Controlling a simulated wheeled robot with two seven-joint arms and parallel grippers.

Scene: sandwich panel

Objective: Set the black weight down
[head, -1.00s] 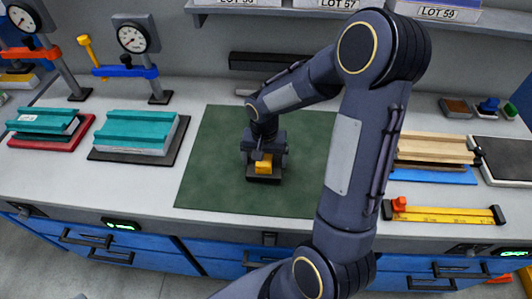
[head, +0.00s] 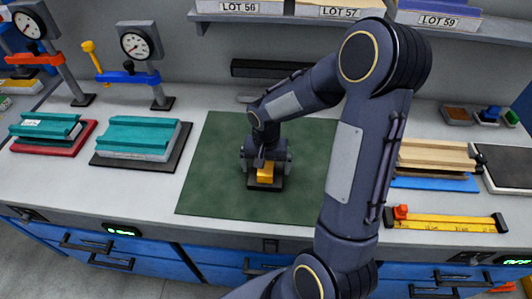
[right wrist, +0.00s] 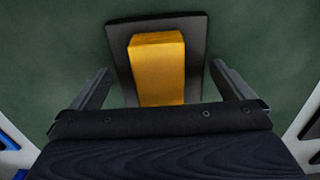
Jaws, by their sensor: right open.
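The black weight (head: 279,185) sits on the green mat (head: 215,185), with a yellow block-shaped top (head: 265,175). In the right wrist view, the black weight (right wrist: 121,50) shows as a dark plate under the yellow block (right wrist: 157,68). My right gripper (head: 265,164) is over the weight. In the right wrist view, its fingers (right wrist: 160,85) are spread apart on either side of the yellow block, with gaps between. The lower end of the weight is hidden behind the gripper body in that view. My left gripper is not in view.
Teal panels on stands (head: 137,136) lie left of the mat, near dial gauges (head: 135,44). Wooden boards (head: 435,155) on a blue sheet and a yellow ruler bar (head: 452,221) lie to the right. Much of the mat is bare.

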